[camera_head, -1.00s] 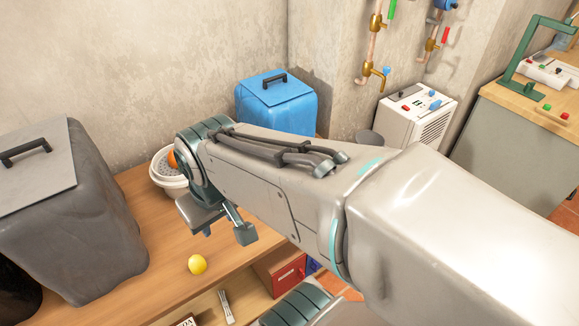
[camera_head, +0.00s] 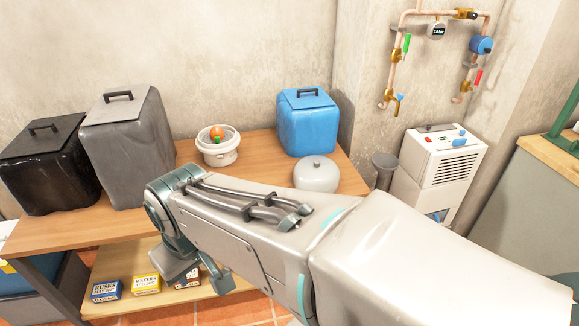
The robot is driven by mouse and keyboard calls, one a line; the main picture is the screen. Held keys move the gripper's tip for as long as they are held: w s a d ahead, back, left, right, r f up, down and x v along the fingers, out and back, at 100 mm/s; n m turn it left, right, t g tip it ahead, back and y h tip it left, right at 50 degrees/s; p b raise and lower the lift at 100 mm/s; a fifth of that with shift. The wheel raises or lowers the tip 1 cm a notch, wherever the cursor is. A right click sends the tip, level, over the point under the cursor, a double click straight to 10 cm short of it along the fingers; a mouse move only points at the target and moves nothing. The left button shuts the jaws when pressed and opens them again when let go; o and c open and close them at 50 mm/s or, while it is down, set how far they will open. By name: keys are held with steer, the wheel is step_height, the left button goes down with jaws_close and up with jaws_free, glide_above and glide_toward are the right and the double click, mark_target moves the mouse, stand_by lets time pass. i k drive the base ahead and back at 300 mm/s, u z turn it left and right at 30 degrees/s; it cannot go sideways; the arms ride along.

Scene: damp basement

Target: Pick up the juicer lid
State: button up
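A pale domed piece with a small knob (camera_head: 316,174), which looks like the juicer lid, sits near the right end of the wooden table. The white juicer bowl (camera_head: 218,150) stands to its left, further back, with an orange-and-green item in its basket. My gripper (camera_head: 200,281) is at lower left, below and in front of the tabletop in the picture, well apart from the lid. Its fingers are spread with nothing seen between them. My arm crosses the front of the table and hides part of it.
A blue bin (camera_head: 308,125) stands behind the lid; a grey bin (camera_head: 130,150) and a black bin (camera_head: 48,170) stand at left. Small boxes (camera_head: 146,284) lie on the lower shelf. A white dehumidifier-like unit (camera_head: 438,165) and pipes are at right.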

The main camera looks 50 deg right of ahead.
mark_target(320, 172)
steer(key=z, duration=0.7)
steer(key=i, duration=0.7)
steer(key=z, duration=1.05)
steer(key=i, duration=0.5)
steer(key=u, duration=0.95)
steer(key=k, duration=1.65)
steer(key=z, duration=0.95)
steer(key=i, duration=0.8)
